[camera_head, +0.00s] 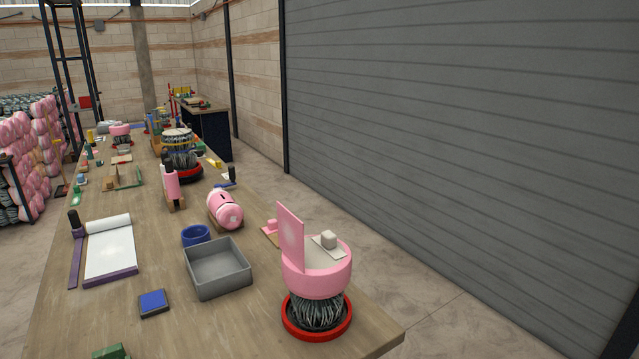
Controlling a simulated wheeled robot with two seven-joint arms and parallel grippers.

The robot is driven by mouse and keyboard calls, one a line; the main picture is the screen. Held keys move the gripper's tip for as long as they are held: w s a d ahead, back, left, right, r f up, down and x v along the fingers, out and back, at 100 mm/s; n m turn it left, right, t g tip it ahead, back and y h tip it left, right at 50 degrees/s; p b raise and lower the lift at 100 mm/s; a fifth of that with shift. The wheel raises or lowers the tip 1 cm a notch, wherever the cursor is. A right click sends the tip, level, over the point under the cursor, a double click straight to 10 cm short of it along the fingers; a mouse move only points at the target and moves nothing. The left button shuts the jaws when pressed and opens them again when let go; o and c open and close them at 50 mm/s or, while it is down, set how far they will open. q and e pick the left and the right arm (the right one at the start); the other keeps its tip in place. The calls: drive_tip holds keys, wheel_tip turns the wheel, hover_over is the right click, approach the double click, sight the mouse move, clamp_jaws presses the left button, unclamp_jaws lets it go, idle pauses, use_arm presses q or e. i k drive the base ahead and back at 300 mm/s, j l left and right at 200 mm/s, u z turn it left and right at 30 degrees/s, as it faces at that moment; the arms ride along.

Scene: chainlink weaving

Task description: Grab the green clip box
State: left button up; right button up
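A green box-like object (110,352) lies at the near left of the wooden table (205,330), cut off by the bottom edge of the head view. It looks like the green clip box, but only its top part shows. A smaller green item (76,196) lies farther back near the table's left edge; it is too small to tell what it is. Neither of my grippers is in the head view.
A blue-topped pad (153,302), an empty grey tray (219,288) and a blue bowl (195,235) stand beyond the green object. A pink-topped machine on a red base (318,332) stands at the near right corner. A purple-edged paper board (107,276) lies left.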

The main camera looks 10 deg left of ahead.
sight(200, 145)
drive_tip(key=i+l+z, duration=0.5)
drive_tip(key=l, duration=0.3)
drive_tip(key=i+l+z, duration=0.45)
drive_tip(key=i+l, duration=0.25)
drive_tip(key=i, duration=0.25)
drive_tip(key=i+l+u, duration=0.15)
drive_tip(key=i, duration=0.35)
drive_tip(key=i+j+u, duration=0.1)
drive_tip(key=i+u, duration=0.45)
drive_tip(key=u, duration=0.3)
drive_tip(key=i+l+u, duration=0.1)
drive_tip(key=i+u, duration=0.3)
drive_tip(key=i+j+u, duration=0.1)
drive_tip(key=i+u, duration=0.2)
drive_tip(key=i, duration=0.2)
drive_tip(key=i+u, duration=0.25)
drive_tip(key=i, duration=0.2)
drive_tip(key=i+l+u, duration=0.1)
drive_tip(key=i, duration=0.3)
drive_tip(key=i+l+u, duration=0.15)
drive_tip(key=i, duration=0.3)
drive_tip(key=i+l+u, duration=0.1)
drive_tip(key=i, duration=0.3)
drive_tip(key=i+l+u, duration=0.75)
drive_tip(key=l+u, duration=0.15)
drive_tip(key=i+l+u, duration=0.3)
drive_tip(key=l+u, duration=0.25)
drive_tip(key=l, duration=0.25)
